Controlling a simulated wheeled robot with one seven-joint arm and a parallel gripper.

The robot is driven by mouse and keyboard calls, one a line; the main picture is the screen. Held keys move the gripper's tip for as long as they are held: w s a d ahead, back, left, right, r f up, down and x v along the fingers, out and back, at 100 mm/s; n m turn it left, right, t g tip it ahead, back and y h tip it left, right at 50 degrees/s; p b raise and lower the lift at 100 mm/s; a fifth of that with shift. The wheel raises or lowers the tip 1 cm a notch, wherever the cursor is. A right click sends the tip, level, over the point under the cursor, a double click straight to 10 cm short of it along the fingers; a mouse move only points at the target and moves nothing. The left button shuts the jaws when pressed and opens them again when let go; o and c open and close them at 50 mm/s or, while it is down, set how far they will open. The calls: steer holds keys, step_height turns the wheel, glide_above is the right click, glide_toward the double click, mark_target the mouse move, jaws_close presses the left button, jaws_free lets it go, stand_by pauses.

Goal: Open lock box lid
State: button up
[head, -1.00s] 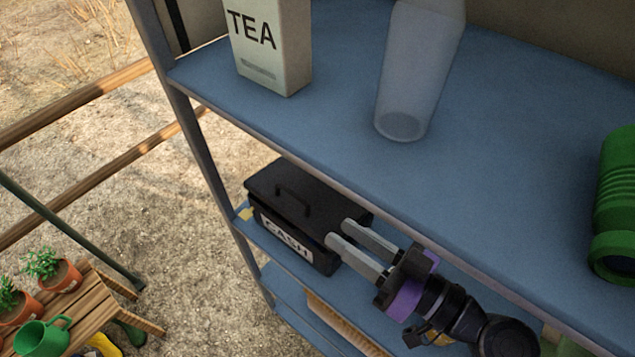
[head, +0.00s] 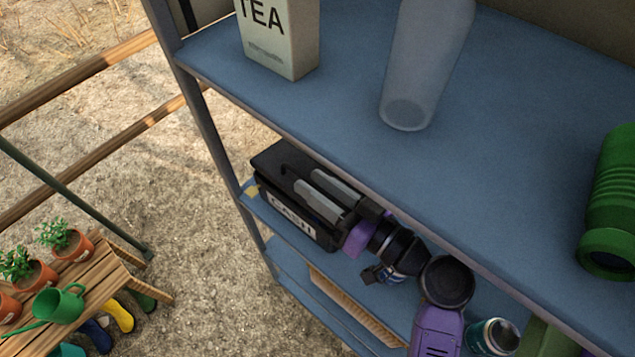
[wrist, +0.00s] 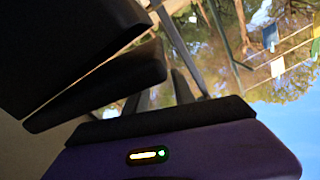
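The lock box (head: 291,213) is a black cash box with a white CASH label on its front. It sits on the blue shelf below the top one, at the left end. Its lid (head: 268,157) looks shut in the head view. The lid's handle (head: 286,170) is partly hidden behind my fingers. My gripper (head: 305,179) is over the lid, its two grey fingers apart and pointing left toward the handle. I cannot tell whether they touch it. In the wrist view, my gripper (wrist: 160,92) shows two fingers with a gap, beside large dark shapes, probably the box.
The upper blue shelf (head: 330,110) overhangs close above my arm. It holds a TEA carton (head: 278,45), a translucent container (head: 425,70) and a green object (head: 612,205). A teal-and-white can (head: 492,337) is near my arm. A wooden bench (head: 95,280) with plants stands lower left.

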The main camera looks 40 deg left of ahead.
steer(key=shift+c, duration=0.2)
jaws_close()
steer(key=shift+s, duration=0.15)
stand_by(1.0)
